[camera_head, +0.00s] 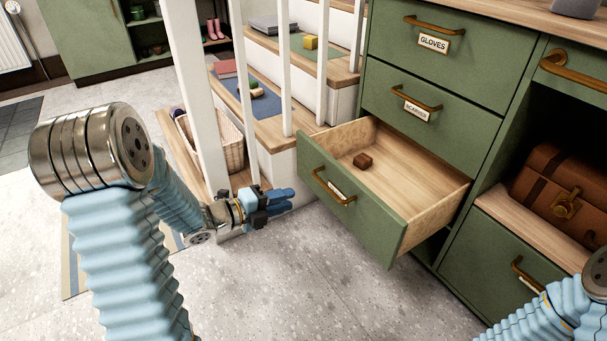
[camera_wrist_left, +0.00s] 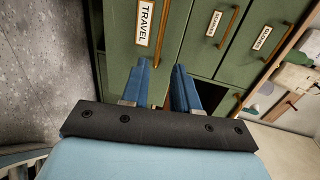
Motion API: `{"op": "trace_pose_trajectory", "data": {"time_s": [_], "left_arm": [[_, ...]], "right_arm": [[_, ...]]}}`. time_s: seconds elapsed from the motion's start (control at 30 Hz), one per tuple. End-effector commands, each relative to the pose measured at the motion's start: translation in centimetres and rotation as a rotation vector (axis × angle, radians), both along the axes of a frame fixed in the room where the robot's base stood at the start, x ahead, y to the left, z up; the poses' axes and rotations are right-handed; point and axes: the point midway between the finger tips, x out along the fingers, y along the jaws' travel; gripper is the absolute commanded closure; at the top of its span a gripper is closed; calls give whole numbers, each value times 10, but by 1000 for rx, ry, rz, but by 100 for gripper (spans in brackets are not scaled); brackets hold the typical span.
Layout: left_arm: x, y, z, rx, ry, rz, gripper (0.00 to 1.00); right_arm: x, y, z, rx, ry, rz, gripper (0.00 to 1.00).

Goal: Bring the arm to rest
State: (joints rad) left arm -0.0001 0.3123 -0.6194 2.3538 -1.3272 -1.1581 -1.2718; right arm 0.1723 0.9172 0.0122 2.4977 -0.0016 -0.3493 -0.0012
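My left gripper (camera_head: 284,200) is low at the middle of the head view, to the left of the open drawer and near the foot of the white railing. In the left wrist view its two blue fingers (camera_wrist_left: 163,75) stand apart with nothing between them. The gripper is open and looks clear of the drawer handle. Only part of my right arm shows, at the bottom right of the head view. The right gripper is out of view.
A green drawer (camera_head: 345,202) stands pulled out, with a small brown block (camera_head: 363,161) inside. White railing posts (camera_head: 248,110) and steps are close to my left arm. A brown chest (camera_head: 562,190) sits in an open shelf. The floor in front (camera_head: 310,290) is clear.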

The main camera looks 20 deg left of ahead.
Motion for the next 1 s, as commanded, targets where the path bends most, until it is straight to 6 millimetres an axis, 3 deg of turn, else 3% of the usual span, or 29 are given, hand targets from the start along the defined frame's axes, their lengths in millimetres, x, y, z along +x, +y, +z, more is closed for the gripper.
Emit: {"op": "trace_pose_trajectory", "data": {"time_s": [0.13,0.2,0.27,0.37,0.5,0.6,0.7,0.83,0.87,0.9,1.0], "left_arm": [[1,-1,-2,-6,9,4,71],[5,-3,-13,-43,64,38,71],[10,-8,-33,-117,172,104,71],[13,-22,-96,-333,483,313,71],[-24,-55,-196,-679,997,723,71],[-66,-81,-244,-856,1278,1000,71],[-111,-107,-275,-985,1501,1264,71],[-172,-142,-296,-1096,1737,1614,71],[-181,-147,-290,-1111,1768,1673,71],[-176,-144,-265,-1112,1751,1654,71],[-176,-144,-237,-1108,1748,1647,71]], "right_arm": [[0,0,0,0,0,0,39],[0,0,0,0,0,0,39],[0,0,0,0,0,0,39],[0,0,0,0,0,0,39],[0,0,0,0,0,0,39],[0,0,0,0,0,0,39],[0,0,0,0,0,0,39],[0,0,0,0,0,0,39],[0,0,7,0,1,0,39],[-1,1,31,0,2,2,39],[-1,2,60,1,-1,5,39]]}}
